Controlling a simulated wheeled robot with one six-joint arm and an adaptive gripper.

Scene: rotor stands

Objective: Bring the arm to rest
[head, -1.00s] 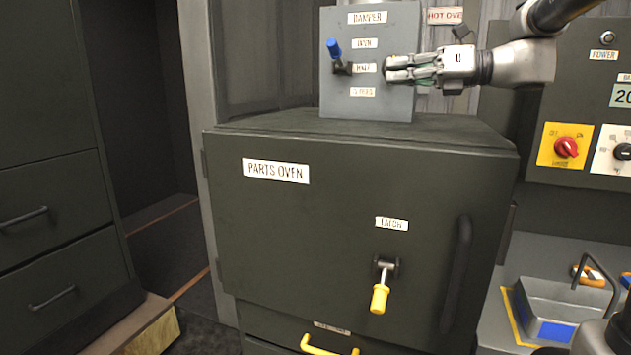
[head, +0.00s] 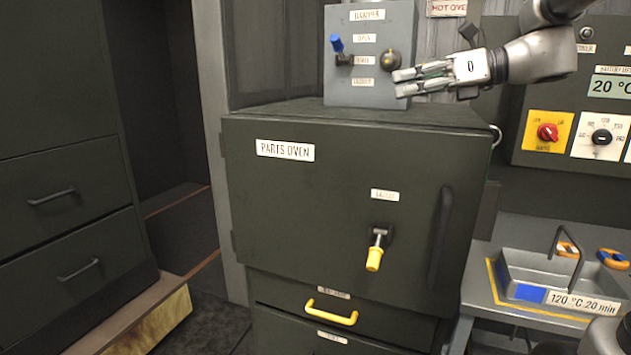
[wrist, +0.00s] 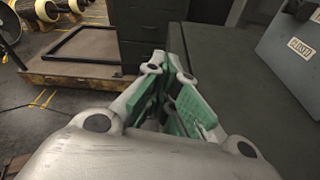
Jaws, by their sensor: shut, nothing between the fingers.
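My gripper (head: 402,82) is shut and empty in the head view. It points left, just in front of the lower right of the grey damper box (head: 350,88) and above the oven top. The damper box has a blue-tipped lever (head: 337,43) on its left and a dark round knob (head: 390,60) on its right. In the wrist view my gripper (wrist: 160,72) shows its green-padded fingers close together, with nothing seen between them. The damper box (wrist: 290,55) is at the upper right there.
The parts oven (head: 330,200) stands below, with a yellow-tipped latch (head: 375,255) pointing down. A control panel (head: 570,100) is at right. Drawers (head: 70,230) stand at left. Floor shows between.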

